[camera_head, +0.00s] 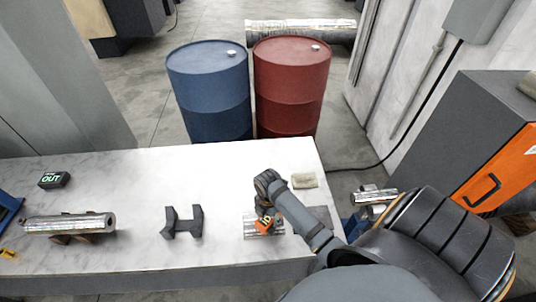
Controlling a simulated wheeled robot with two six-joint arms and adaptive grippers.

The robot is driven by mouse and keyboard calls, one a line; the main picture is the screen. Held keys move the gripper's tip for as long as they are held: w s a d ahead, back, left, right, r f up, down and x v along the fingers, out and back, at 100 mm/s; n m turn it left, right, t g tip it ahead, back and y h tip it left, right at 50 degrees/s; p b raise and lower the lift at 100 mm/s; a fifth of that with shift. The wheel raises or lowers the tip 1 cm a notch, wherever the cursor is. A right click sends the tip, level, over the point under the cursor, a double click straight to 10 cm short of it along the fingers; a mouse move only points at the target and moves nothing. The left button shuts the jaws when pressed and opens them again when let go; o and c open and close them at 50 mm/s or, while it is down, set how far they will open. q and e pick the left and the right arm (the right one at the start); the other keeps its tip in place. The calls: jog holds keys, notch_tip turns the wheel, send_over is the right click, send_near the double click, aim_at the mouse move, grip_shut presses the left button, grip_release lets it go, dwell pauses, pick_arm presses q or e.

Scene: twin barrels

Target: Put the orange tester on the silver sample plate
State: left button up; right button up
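The orange tester (265,226) is a small orange and dark block at the tip of my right gripper (263,218). In this view it overlaps the silver sample plate (279,229), a shiny flat piece on the white table. I cannot tell whether the tester touches the plate or is just above it. The gripper points down over the tester. Its fingers are small, dark and partly hidden, so their opening does not show. My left gripper is not in view.
A metal pipe (68,225) rests on a brown support at the left. A dark H-shaped stand (183,222) is mid-table. An "OUT" block (54,180) and a pale block (304,181) lie farther back. Blue (208,91) and red (291,88) barrels stand behind the table.

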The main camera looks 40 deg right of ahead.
jog(key=shift+o, duration=0.5)
jog(key=shift+r, duration=0.35)
notch_tip(320, 180, up, 9)
jog(key=shift+r+b, duration=0.1)
jog(key=shift+b, duration=0.5)
notch_tip(320, 180, up, 2)
jog(key=shift+r+p, duration=0.25)
jog(key=shift+p, duration=0.4)
